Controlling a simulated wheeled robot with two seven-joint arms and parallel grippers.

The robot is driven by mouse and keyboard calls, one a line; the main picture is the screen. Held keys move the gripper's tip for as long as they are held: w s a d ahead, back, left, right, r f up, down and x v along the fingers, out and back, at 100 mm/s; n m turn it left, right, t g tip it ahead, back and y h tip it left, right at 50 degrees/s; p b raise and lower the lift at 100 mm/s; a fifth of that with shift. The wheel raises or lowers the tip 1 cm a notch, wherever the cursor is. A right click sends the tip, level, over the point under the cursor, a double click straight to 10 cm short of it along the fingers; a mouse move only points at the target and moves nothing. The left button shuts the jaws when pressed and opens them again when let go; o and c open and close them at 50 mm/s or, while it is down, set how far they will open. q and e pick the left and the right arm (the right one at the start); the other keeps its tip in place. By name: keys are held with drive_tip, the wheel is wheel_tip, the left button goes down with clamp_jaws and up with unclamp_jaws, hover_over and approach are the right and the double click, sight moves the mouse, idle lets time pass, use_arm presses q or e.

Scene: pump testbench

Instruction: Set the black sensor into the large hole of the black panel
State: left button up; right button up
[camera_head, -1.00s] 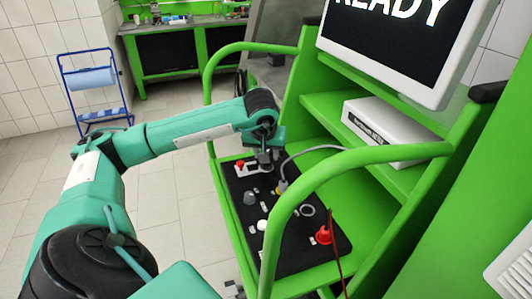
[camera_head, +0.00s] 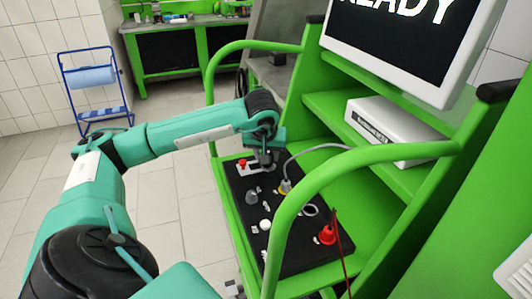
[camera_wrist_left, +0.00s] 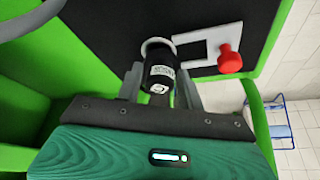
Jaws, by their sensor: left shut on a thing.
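The black panel (camera_head: 290,262) lies on the green bench; part of it also shows in the wrist view (camera_wrist_left: 105,28). The black sensor (camera_wrist_left: 160,73), a short cylinder with a white label, stands between the fingers of my left gripper (camera_wrist_left: 160,84), which is shut on it. Its far end meets a white-rimmed round hole (camera_wrist_left: 153,46) in the panel. I cannot tell how deep it sits in the hole. In the head view my left gripper (camera_head: 265,157) is over the panel's far end and hides the sensor. My right gripper is not in view.
A red knob (camera_wrist_left: 230,60) and a white rectangular plate sit beside the hole. A grey cable runs from a fitting (camera_head: 285,186) near the gripper. A red plug (camera_head: 327,235) is at the panel's near right. Green rails (camera_head: 290,215) flank the panel.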

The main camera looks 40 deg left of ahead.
use_arm(q)
drive_tip(key=shift+a+f, duration=0.1)
drive_tip(key=shift+f, duration=0.45)
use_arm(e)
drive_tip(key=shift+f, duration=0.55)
use_arm(q)
drive_tip(key=shift+r, duration=0.1)
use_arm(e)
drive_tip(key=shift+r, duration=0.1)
use_arm(q)
drive_tip(key=shift+r, duration=0.25)
drive_tip(key=shift+d+r, duration=0.25)
drive_tip(key=shift+r, duration=0.2)
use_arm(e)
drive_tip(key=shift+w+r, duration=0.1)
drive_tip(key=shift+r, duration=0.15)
use_arm(q)
drive_tip(key=o, duration=0.9)
drive_tip(key=shift+r+p, duration=0.1)
drive_tip(key=shift+p, duration=0.25)
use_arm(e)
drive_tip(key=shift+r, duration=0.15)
use_arm(q)
drive_tip(key=shift+o, duration=0.5)
